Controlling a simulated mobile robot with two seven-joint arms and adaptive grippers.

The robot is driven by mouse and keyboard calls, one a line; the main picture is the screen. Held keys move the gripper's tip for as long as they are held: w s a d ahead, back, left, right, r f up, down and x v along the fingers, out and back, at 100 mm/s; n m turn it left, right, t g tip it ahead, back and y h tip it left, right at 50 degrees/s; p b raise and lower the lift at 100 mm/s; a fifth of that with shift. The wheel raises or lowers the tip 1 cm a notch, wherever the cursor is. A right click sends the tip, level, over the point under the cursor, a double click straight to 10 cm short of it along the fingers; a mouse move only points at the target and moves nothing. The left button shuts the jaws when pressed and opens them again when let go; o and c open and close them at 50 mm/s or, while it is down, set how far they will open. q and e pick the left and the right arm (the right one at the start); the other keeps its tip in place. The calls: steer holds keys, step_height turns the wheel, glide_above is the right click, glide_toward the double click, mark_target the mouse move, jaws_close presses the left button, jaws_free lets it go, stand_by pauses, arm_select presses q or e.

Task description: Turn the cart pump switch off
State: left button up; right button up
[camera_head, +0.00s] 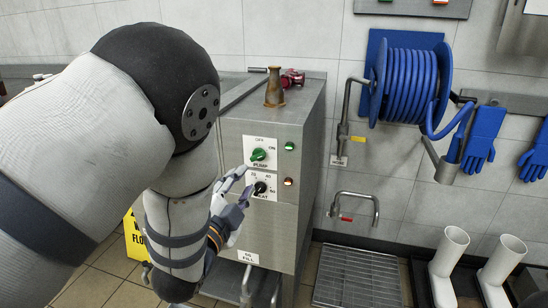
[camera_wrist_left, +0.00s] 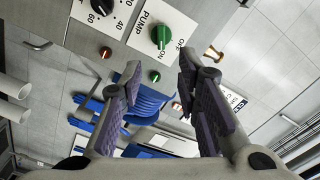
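The cart pump switch is a green knob (camera_head: 258,155) on a white PUMP plate on the front of the steel cart (camera_head: 250,133). It also shows in the left wrist view (camera_wrist_left: 161,36), where its pale mark appears to point towards ON. My left gripper (camera_head: 243,183) is in front of the panel, below the pump knob and beside the black HEAT knob (camera_head: 260,188). In the left wrist view its two fingers (camera_wrist_left: 159,75) are spread with nothing between them, and the pump knob lies beyond the fingertips, clear of them. My right gripper is in neither view.
A green lamp (camera_head: 290,146) and an orange lamp (camera_head: 288,182) sit right of the knobs. A brass fitting (camera_head: 274,88) stands on the cart top. A blue hose reel (camera_head: 407,85) and blue gloves (camera_head: 483,138) hang on the wall. A floor grate (camera_head: 357,278) lies right of the cart.

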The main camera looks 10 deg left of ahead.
mark_target(257, 158)
arm_select(q)
steer(key=w+b, duration=0.1)
steer(key=w, duration=1)
steer(key=shift+w, duration=0.1)
jaws_close()
